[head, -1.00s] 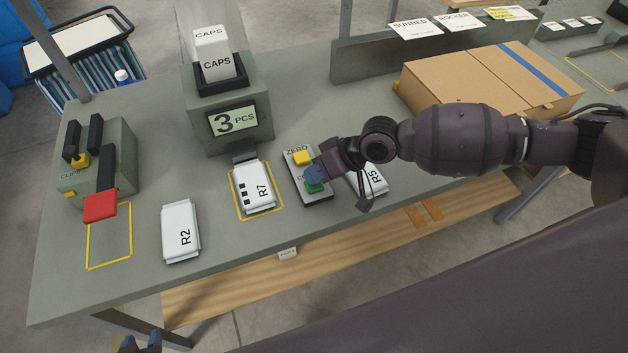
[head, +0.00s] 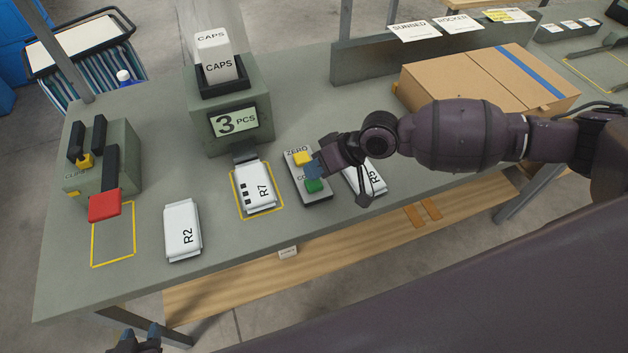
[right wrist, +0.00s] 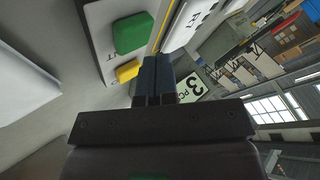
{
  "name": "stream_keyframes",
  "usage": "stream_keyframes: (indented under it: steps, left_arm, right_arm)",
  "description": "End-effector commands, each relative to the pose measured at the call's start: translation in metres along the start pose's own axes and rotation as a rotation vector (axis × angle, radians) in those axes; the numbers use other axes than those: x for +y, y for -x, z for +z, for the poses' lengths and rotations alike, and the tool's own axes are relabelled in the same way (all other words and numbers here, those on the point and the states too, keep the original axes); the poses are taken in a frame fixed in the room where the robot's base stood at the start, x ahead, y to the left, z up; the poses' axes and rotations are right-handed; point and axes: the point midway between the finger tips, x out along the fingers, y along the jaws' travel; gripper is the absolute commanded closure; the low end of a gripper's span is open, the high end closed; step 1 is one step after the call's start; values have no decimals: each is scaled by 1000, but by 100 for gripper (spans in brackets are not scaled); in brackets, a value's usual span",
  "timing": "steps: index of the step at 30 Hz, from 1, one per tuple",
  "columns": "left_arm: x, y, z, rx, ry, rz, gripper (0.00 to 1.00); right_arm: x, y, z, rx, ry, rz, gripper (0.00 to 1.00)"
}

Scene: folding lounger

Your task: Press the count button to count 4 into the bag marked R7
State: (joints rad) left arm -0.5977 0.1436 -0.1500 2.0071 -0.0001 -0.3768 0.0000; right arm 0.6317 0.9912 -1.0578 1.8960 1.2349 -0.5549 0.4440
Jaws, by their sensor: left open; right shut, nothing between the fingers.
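The counter (head: 238,122) shows "3 PCS" on its display. The bag marked R7 (head: 256,187) lies below its chute, inside a yellow outline. The button box (head: 323,197) stands right of R7, with a yellow button (head: 302,158) under "ZERO" and a green button (head: 314,186) below it. My right gripper (head: 314,170) is shut and empty, close over the box between the buttons; the green button (right wrist: 133,33) shows uncovered in the right wrist view, apart from the fingertips (right wrist: 157,60). My left gripper (head: 140,336) is open at the bottom edge, away from the table.
Bag R2 (head: 182,231) lies left of R7, and bag R5 (head: 367,178) lies partly behind my right gripper. A clip machine with a red lever (head: 104,205) stands at the left. A cardboard box (head: 470,90) sits at the back right.

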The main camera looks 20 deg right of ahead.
Motion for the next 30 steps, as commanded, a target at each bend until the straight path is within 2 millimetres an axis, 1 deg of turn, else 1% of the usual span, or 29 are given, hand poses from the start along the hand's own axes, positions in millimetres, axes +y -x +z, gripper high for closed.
stream_keyframes:
  steps: [4, 8, 24, 30]
  left_arm:
    - [0, 0, 1, -1, 0, 0, 57]
    - [0, 2, -4, 4, 0, -1, 57]
    - [-4, 14, -48, 52, -1, -2, 57]
    - [-4, 14, -49, 53, -1, -2, 57]
  right_arm:
    - [0, 0, 0, 0, 0, 0, 100]
    - [-3, 4, -3, 1, 1, 0, 100]
    - [-25, 34, -25, 3, 2, 0, 100]
    - [-25, 35, -25, 0, 0, 0, 100]
